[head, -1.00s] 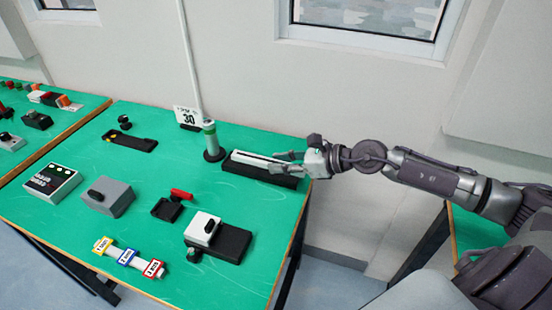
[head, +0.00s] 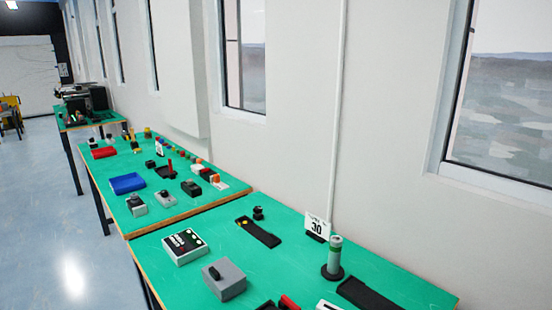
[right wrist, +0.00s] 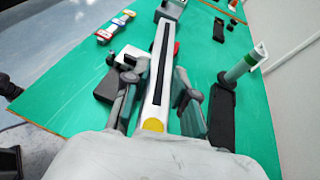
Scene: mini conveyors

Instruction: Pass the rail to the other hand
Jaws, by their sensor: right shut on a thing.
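The rail (right wrist: 160,70) is a long white bar with a dark slot along it and a yellow near end. In the right wrist view it runs lengthwise between the fingers of my right gripper (right wrist: 155,98), which is shut on it. It appears raised above the green table. The black holder (head: 365,294) for the rail is empty in the head view, and it also shows beside the gripper in the right wrist view (right wrist: 222,118). My left gripper is in neither view.
A grey post with a green band (head: 333,258) stands beside the holder, near a number 30 sign (head: 317,226). A grey box (head: 224,279) and a button panel (head: 184,246) sit on the table. More green tables (head: 150,205) stretch away along the wall.

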